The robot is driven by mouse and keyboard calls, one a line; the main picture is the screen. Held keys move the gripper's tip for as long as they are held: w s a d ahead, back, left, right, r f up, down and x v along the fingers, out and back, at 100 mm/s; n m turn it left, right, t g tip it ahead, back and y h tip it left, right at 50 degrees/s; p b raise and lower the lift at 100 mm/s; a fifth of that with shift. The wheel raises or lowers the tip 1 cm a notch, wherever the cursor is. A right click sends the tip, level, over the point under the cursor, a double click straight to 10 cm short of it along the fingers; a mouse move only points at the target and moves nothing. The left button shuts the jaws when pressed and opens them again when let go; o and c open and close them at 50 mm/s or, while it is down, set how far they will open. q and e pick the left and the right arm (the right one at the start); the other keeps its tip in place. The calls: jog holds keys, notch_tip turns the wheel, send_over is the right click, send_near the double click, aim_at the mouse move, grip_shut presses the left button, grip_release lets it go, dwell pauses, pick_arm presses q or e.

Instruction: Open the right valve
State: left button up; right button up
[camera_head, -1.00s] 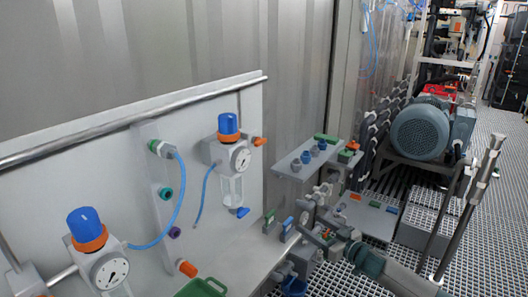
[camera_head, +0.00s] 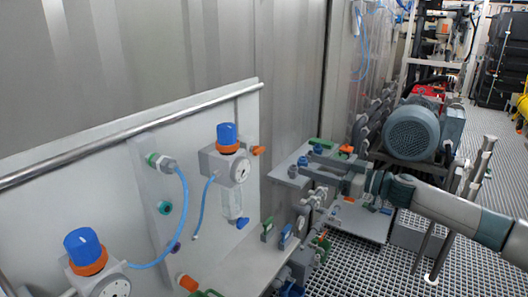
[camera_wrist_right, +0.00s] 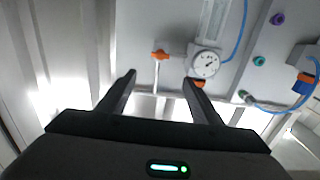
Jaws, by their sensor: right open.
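An orange valve handle (camera_head: 258,150) sticks out to the right of the right-hand blue-capped regulator (camera_head: 228,150) on the white panel. In the right wrist view the orange handle (camera_wrist_right: 160,55) shows ahead of the fingers, roughly between them, beside the round gauge (camera_wrist_right: 206,64). My right gripper (camera_head: 312,170) is to the right of the handle and apart from it. In the wrist view my right gripper (camera_wrist_right: 160,79) has its two dark fingers spread, with nothing between them. My left gripper is not in view.
A second blue-capped regulator (camera_head: 86,255) stands at the lower left. A small shelf (camera_head: 285,172) with blue fittings lies beside my right gripper. A steel rail (camera_head: 130,130) runs along the panel top. A motor (camera_head: 412,132) stands on the floor grating at the right.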

jog(key=shift+w+a, duration=0.1)
jog(key=shift+a, duration=0.1)
jog(key=p, duration=0.5)
send_near(261, 150)
jog(key=x, duration=0.9)
jog(key=shift+f, duration=0.1)
jog(key=c, duration=1.1)
